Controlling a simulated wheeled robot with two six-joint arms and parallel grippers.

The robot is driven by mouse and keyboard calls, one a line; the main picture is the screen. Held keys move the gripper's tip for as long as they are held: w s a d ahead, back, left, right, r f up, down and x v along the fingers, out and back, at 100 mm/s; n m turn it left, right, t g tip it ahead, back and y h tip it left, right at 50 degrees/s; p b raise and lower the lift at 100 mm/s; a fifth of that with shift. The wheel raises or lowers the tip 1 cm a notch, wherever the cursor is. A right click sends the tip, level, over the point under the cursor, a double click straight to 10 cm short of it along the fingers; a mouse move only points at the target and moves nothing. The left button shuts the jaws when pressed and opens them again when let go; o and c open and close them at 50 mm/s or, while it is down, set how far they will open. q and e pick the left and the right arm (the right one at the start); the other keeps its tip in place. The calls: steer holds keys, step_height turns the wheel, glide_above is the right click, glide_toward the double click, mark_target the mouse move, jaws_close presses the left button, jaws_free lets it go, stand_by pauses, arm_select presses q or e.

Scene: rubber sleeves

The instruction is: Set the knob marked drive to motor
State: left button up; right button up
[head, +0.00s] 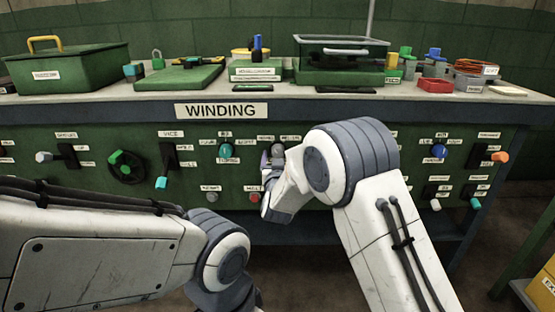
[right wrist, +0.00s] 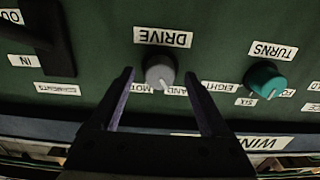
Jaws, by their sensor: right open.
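The drive knob (right wrist: 159,68) is a grey round knob on the green panel, under its DRIVE label (right wrist: 163,37) in the upside-down right wrist view. The labels HAND (right wrist: 179,91) and MOTOR (right wrist: 139,87) sit on its other side. Its pale pointer lies near the gap between them, closer to HAND. My right gripper (right wrist: 159,75) is open, with one finger on each side of the knob and visible gaps to it. In the head view the knob (head: 277,150) is partly hidden by my right wrist. My left gripper is out of view.
The teal turns knob (right wrist: 265,79) is beside the drive knob. In the head view, a red button (head: 255,197) is below and the WINDING sign (head: 221,111) above. Boxes and tools stand on the bench top (head: 120,98).

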steer(key=shift+w, duration=0.5)
jaws_close()
